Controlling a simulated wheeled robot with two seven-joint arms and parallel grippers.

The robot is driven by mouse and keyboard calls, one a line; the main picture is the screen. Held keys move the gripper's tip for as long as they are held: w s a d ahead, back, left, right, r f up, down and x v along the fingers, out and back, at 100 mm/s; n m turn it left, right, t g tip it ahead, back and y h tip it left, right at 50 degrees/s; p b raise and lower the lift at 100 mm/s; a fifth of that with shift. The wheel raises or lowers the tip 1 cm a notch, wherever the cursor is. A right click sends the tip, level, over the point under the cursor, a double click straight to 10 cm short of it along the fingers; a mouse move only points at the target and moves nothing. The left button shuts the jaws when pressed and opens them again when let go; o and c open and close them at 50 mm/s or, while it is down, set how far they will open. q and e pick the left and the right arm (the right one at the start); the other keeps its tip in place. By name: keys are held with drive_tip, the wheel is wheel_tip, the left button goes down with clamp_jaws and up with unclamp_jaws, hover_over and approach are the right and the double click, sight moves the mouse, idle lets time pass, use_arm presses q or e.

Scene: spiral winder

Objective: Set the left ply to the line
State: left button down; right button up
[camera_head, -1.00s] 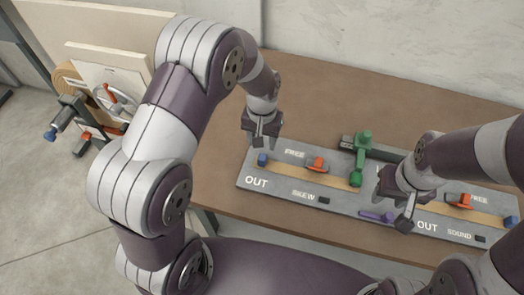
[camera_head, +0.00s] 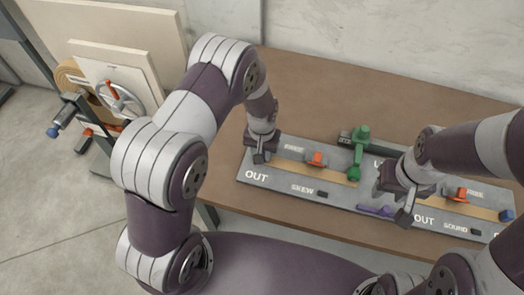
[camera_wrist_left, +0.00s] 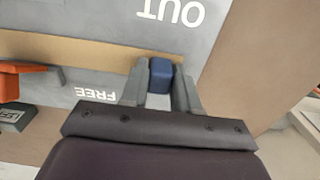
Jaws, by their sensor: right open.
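The left ply (camera_head: 335,177) is a tan strip on the left of the grey board (camera_head: 262,186), between the words OUT and FREE. It also shows in the left wrist view (camera_wrist_left: 80,52). The blue block (camera_wrist_left: 160,72) at its outer end sits between my left gripper's fingers (camera_wrist_left: 160,85), which look closed against its sides. In the head view my left gripper (camera_head: 260,157) covers that block.
A green upright lever (camera_head: 358,150) stands at mid-board, with a purple piece (camera_head: 376,210) in front. The right side has another orange clamp (camera_head: 458,194) and a blue block (camera_head: 506,215). A handwheel (camera_head: 120,98) stands at far left. The brown table behind is clear.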

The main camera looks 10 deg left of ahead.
sight(290, 165)
use_arm(q)
drive_tip(key=d, duration=0.8)
drive_tip(key=shift+s+d+b, duration=0.1)
drive_tip(key=shift+b, duration=0.25)
drive_tip(key=c, duration=0.9)
unclamp_jaws()
drive_tip(key=shift+d, duration=0.2)
drive_tip(key=shift+r, duration=0.3)
wheel_tip(290, 165, up, 12)
drive_tip(key=shift+b, duration=0.6)
